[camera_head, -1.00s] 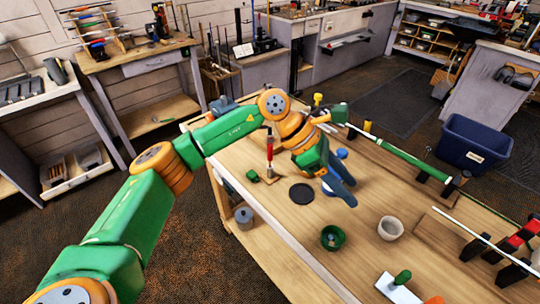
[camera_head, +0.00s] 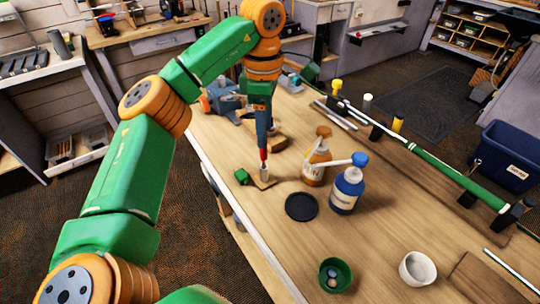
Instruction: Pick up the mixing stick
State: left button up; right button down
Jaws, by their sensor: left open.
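My left gripper (camera_head: 262,132) points straight down over the left part of the workbench (camera_head: 385,200). It is open; seen edge-on, its dark blue fingers overlap each other. A slim upright piece with a red top and pale lower end (camera_head: 263,165) stands right below the fingertips, on a small light wooden piece (camera_head: 264,182). Its upper part is hidden by the fingers; I cannot tell whether they are around it or in front of it. I cannot tell for certain which piece is the mixing stick. My right gripper is not in view.
A small green block (camera_head: 242,177) lies just left. An amber pump bottle (camera_head: 317,160), a blue-capped bottle (camera_head: 346,188) and a black disc (camera_head: 301,207) are to the right. A green cup (camera_head: 335,275) and white cup (camera_head: 417,269) are nearer. A green-gripped club (camera_head: 455,176) lies in stands.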

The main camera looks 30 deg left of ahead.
aim_at(263, 158)
pick_arm(q)
notch_tip(263, 158, down, 7)
jog(key=shift+s+a+r+p, duration=0.15)
jog(key=shift+p, duration=0.5)
jog(key=shift+s+r, duration=0.1)
grip_shut()
